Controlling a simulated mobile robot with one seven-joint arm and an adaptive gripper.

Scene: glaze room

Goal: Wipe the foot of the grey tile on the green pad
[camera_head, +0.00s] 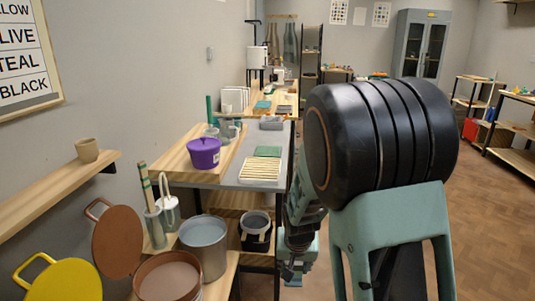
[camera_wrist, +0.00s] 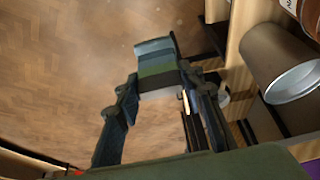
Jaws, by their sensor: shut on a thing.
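My gripper (camera_wrist: 158,84) is shut on a small tile (camera_wrist: 156,58) in the wrist view. The tile has blue-grey, green and pale grey bands, and the floor lies behind it. In the head view my gripper (camera_head: 292,268) hangs low beside the table, partly hidden by my arm; the tile cannot be made out there. The green pad (camera_head: 268,151) lies flat on the grey table top, behind a pale slatted rack (camera_head: 260,170). My gripper is apart from the pad, nearer the camera and lower.
Nearer are a grey bucket (camera_head: 204,250), a brown round tub (camera_head: 168,277) and a dark pail (camera_head: 256,232). Open floor (camera_head: 480,220) lies right.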

